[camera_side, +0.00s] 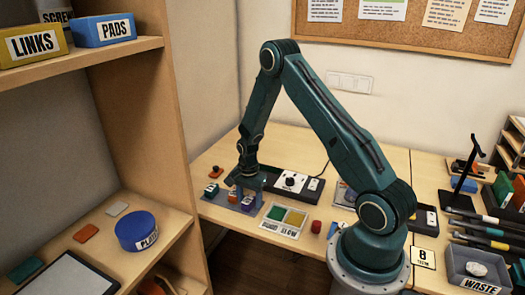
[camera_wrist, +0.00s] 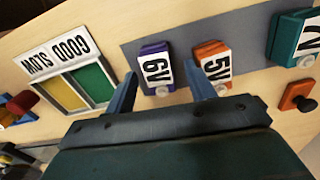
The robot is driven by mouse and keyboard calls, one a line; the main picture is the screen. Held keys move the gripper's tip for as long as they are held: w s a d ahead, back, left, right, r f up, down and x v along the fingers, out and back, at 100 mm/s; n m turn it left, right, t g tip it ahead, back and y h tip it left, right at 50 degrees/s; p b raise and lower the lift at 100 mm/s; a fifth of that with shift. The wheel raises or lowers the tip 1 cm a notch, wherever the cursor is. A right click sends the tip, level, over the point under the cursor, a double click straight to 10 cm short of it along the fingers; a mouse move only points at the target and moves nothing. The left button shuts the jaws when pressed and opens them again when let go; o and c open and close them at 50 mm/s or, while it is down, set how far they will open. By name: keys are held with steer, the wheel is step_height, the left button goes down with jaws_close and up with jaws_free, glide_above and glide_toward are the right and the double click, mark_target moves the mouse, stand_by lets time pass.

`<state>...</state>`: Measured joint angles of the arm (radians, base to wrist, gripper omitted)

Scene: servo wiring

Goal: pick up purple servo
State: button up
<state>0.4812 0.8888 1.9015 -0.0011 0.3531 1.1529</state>
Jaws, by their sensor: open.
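The purple servo (camera_wrist: 154,62), with a white label that seems to read 6V and a pale round horn, lies on a grey-blue strip (camera_wrist: 180,32). In the wrist view it sits between the two fingertips of my open gripper (camera_wrist: 161,72), with a gap on either side. In the side view the purple servo (camera_side: 248,201) shows just below my gripper (camera_side: 247,182), which points down and holds nothing. The right finger is close to the orange 5V servo (camera_wrist: 208,55). I cannot tell the exact height of the fingertips above the servo.
A teal 7V servo (camera_wrist: 290,42) stands on the far side of the orange one. A yellow and green tray marked SLOW and GOOD (camera_wrist: 78,88) lies beside the strip. A black-and-white tester box (camera_side: 290,181) is behind. A shelf unit (camera_side: 150,110) stands left.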

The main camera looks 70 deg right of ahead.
mark_target(249, 198)
steer(key=c, duration=1.1)
steer(key=shift+r, duration=0.1)
step_height(249, 198, up, 20)
steer(key=shift+f, duration=0.1)
stand_by(0.7)
